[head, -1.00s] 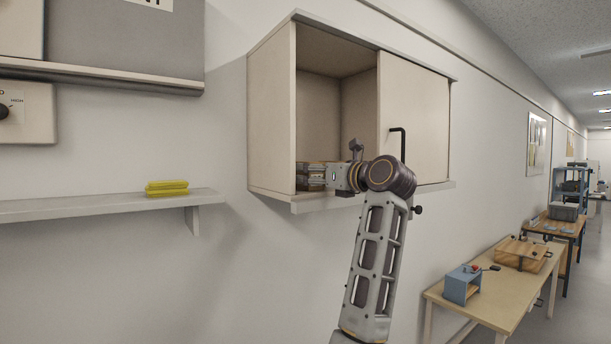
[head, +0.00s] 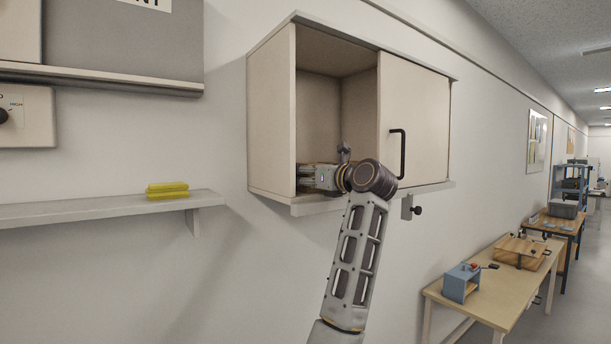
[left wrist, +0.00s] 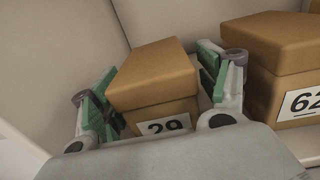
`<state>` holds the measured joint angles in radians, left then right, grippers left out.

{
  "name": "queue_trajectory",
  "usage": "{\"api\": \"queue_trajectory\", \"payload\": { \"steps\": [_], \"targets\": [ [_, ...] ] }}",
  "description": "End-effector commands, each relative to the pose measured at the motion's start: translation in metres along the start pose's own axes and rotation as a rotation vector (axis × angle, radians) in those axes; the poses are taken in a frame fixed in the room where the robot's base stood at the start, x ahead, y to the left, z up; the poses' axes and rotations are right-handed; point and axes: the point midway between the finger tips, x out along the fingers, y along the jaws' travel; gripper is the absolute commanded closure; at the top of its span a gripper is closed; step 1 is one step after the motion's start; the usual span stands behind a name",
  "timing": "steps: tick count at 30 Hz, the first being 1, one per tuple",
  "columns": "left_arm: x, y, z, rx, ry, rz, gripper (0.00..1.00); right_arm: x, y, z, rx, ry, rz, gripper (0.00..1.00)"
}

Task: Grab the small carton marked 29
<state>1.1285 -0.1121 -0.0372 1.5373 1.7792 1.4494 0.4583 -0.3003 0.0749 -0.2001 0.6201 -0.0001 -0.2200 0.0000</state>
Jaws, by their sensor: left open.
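The small brown carton marked 29 (left wrist: 155,75) stands in the left wrist view, its numbered face partly hidden by my gripper's body. My left gripper (left wrist: 160,68) is open, with one green-padded finger on each side of this carton. I cannot tell whether the pads touch it. In the head view my left gripper (head: 309,178) is inside the open left part of the wall cabinet (head: 271,110), low near its floor. The carton cannot be made out there. My right gripper is not in view.
A larger carton marked 62 (left wrist: 282,60) stands close to the right of my gripper. The cabinet's door panel (head: 425,120) with a black handle covers the right part. A wall shelf (head: 110,207) with a yellow item (head: 167,190) is at the left.

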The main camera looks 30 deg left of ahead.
Motion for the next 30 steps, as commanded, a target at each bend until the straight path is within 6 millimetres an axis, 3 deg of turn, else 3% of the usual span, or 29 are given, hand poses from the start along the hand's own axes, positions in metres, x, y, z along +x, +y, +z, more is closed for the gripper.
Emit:
{"api": "queue_trajectory", "payload": {
  "steps": [6,20,30],
  "targets": [
    [0.0109,0.0001,0.0002,0.001,0.000,0.001,0.25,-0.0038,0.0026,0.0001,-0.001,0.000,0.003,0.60],
    [0.0111,0.0000,-0.0004,0.000,0.000,0.000,0.25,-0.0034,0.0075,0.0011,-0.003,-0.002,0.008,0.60],
    [0.0110,0.0000,-0.0003,0.000,0.000,0.000,0.66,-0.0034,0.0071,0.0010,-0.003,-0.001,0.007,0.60]
  ]
}}
